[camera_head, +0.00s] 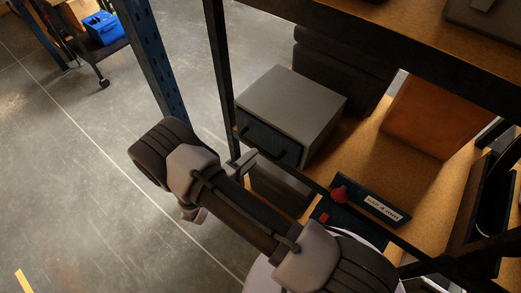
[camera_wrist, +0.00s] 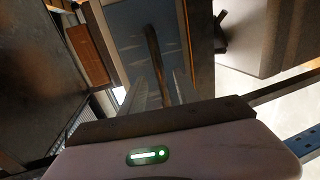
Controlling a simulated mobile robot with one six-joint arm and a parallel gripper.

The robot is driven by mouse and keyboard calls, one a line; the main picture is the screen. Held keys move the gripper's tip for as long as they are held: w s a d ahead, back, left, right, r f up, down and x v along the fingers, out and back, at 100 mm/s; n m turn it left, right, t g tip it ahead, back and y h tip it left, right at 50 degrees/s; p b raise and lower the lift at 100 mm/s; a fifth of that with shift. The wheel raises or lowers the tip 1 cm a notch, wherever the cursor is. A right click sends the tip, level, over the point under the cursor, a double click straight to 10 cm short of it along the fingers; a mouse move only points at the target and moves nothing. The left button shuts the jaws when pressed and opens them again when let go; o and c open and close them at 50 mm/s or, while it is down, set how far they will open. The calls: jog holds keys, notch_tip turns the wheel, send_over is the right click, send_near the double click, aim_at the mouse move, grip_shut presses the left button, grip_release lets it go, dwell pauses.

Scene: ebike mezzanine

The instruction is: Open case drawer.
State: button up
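The grey case (camera_head: 292,100) stands on the wooden shelf, with a dark blue drawer front (camera_head: 268,143) that looks closed. A dark bar handle runs across this front. In the wrist view the blue drawer front (camera_wrist: 130,30) lies ahead, and the handle (camera_wrist: 154,55) runs lengthwise in the picture. My gripper (camera_head: 246,162) is just in front of the drawer. In the wrist view its two fingers (camera_wrist: 160,90) are apart, with the handle's near end appearing between them. I cannot tell whether they touch it.
A dark shelf post (camera_head: 222,80) stands left of the case and a rail (camera_head: 320,190) crosses in front. A labelled dark bin (camera_head: 370,205) with a red knob (camera_head: 338,194) is on the right. An orange-brown box (camera_head: 430,115) stands behind. Open floor (camera_head: 80,180) lies left.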

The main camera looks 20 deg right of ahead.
aim_at(261, 149)
jog(key=x, duration=0.6)
jog(key=shift+b, duration=0.3)
jog(key=shift+c, duration=0.5)
grip_shut()
dwell(0.5)
